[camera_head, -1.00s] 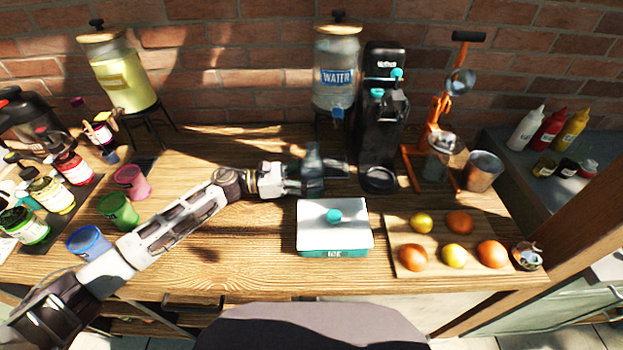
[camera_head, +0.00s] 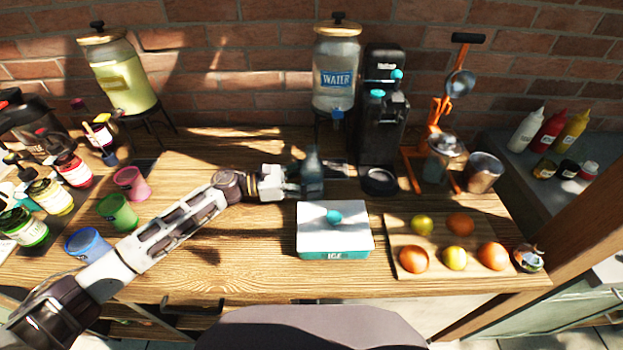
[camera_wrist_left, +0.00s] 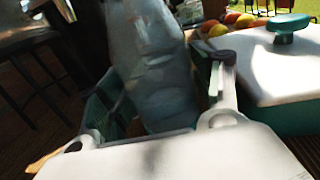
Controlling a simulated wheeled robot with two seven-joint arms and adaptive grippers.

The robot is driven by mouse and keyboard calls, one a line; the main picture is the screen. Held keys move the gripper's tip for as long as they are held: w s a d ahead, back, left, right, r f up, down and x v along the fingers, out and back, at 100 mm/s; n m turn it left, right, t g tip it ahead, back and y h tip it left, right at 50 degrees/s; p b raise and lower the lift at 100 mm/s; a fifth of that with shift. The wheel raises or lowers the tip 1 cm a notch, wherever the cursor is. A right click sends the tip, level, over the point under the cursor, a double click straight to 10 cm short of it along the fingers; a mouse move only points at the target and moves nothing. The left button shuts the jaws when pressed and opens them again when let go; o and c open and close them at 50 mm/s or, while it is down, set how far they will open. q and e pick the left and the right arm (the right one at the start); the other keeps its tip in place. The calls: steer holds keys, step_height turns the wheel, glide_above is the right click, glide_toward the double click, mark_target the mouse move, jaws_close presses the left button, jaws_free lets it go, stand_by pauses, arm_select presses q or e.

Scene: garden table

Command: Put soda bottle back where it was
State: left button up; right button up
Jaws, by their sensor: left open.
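The soda bottle (camera_head: 313,174) is clear bluish and stands upright on the wooden table, behind the ice box and in front of the water dispenser. My left gripper (camera_head: 306,184) is at the bottle's left side. In the left wrist view the bottle (camera_wrist_left: 152,60) stands between the two open fingers (camera_wrist_left: 160,100). Whether the fingers touch it is hard to tell. The bottle's top is cut off in that view. My right gripper does not show.
The white-lidded ice box (camera_head: 334,245) is close to the gripper, in front. A black soda machine (camera_head: 383,125) and the water dispenser (camera_head: 336,75) stand behind. A fruit board (camera_head: 440,225) lies right. Coloured cups (camera_head: 118,212) stand left. Bare wood lies left of the gripper.

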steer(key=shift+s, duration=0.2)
arm_select(q)
steer(key=shift+r, duration=0.15)
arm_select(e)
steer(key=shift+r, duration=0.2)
arm_select(q)
steer(key=a, duration=0.4)
steer(key=a+b, duration=0.1)
steer(key=shift+s+a, duration=0.55)
steer(key=shift+a, duration=0.7)
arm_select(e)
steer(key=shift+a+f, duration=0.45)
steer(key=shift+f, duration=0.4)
